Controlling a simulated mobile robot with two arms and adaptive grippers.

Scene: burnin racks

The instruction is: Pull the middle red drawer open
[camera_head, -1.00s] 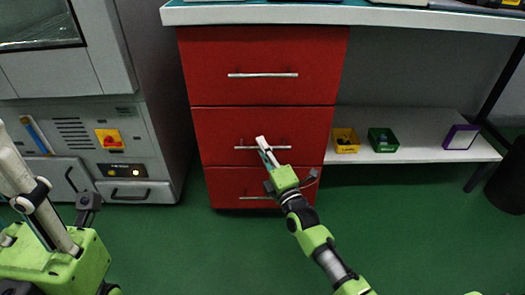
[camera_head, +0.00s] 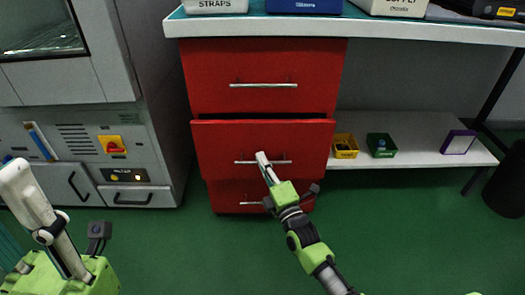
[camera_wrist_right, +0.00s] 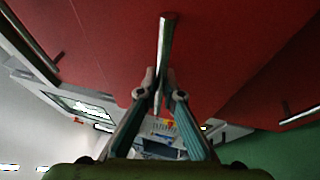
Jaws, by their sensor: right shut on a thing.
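The middle red drawer (camera_head: 225,150) stands out a little from the red cabinet, with a dark gap above its front. Its horizontal silver bar handle (camera_head: 284,162) is gripped near the middle by my right gripper (camera_head: 262,158). The right wrist view shows the fingertips (camera_wrist_right: 159,88) closed around the handle bar (camera_wrist_right: 164,45). My left gripper (camera_head: 25,195) is at the lower left, away from the drawer and partly cut off by the frame; its jaw opening is unclear.
The upper drawer (camera_head: 262,65) and the lower drawer (camera_head: 225,190) look shut. A shelf (camera_head: 415,150) to the right holds a yellow bin (camera_head: 345,147), a green bin (camera_head: 381,146) and a purple-edged box (camera_head: 458,142). A grey machine (camera_head: 90,150) stands left. Green floor (camera_head: 190,250) in front is clear.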

